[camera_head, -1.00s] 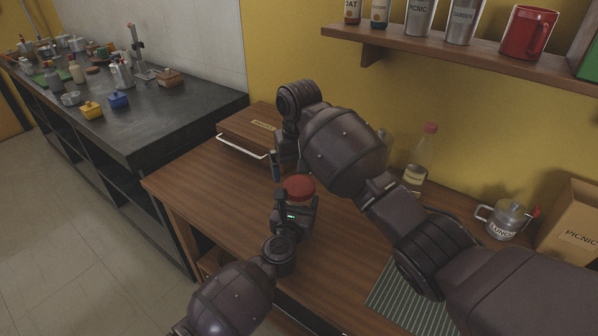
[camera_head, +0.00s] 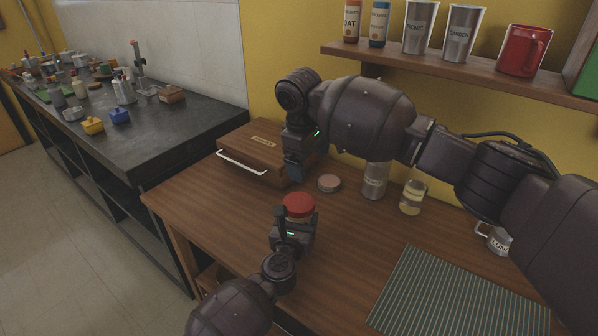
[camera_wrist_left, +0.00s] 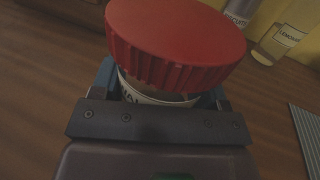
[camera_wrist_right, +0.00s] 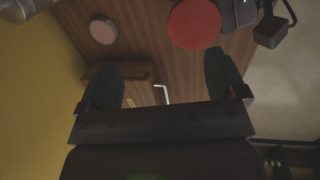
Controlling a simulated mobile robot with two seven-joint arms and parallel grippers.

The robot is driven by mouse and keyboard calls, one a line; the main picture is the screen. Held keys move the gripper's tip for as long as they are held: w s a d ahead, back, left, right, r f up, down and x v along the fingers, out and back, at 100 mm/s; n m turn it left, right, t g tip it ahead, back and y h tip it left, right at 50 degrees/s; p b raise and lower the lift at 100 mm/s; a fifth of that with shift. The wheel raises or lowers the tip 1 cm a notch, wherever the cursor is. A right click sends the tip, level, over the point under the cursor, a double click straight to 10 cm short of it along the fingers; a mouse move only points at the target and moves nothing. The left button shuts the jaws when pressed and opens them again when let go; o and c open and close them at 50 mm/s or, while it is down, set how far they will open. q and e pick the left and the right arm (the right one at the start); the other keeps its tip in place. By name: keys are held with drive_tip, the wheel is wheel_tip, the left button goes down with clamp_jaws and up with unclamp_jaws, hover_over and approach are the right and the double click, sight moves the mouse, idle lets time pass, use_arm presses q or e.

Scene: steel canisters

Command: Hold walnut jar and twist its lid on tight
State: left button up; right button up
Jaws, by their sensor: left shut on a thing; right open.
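The walnut jar (camera_wrist_left: 160,98) is held upright or nearly so in my left gripper (camera_wrist_left: 155,110), above the front of the wooden counter. Its label is mostly hidden. The red ribbed lid (camera_head: 299,204) sits on top of the jar; in the left wrist view (camera_wrist_left: 175,40) it looks slightly tilted. I cannot tell how tight it is. My right gripper (camera_head: 294,168) is empty, fingers pointing down, behind the jar and near the wooden box. In the right wrist view its fingers are spread apart, and the red lid (camera_wrist_right: 194,24) lies beyond them, outside the jaws.
A wooden box (camera_head: 258,150) with a white handle stands behind. A striped mat (camera_head: 455,295) lies at front right. A shelf (camera_head: 450,67) hangs above.

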sight(299, 202)
drive_tip(key=s+f+n, duration=0.1)
drive_tip(key=a+f+n+g+y, duration=0.1)
drive_tip(key=shift+s+a+n, duration=0.15)
drive_tip(key=shift+s+n, duration=0.25)
drive_tip(key=shift+s+a+n, duration=0.15)
drive_tip(key=shift+a+n, duration=0.2)
drive_tip(key=shift+n, duration=0.05)
drive_tip(key=shift+a+n+y, duration=0.1)
drive_tip(key=shift+n+y, duration=0.2)
drive_tip(key=shift+n, duration=0.1)
drive_tip(key=shift+f, duration=0.15)
drive_tip(key=shift+f, duration=3.9)
drive_tip(key=shift+c, duration=0.2)
drive_tip(key=c, duration=0.8)
drive_tip(key=o, duration=1)
drive_tip(key=shift+r, duration=0.1)
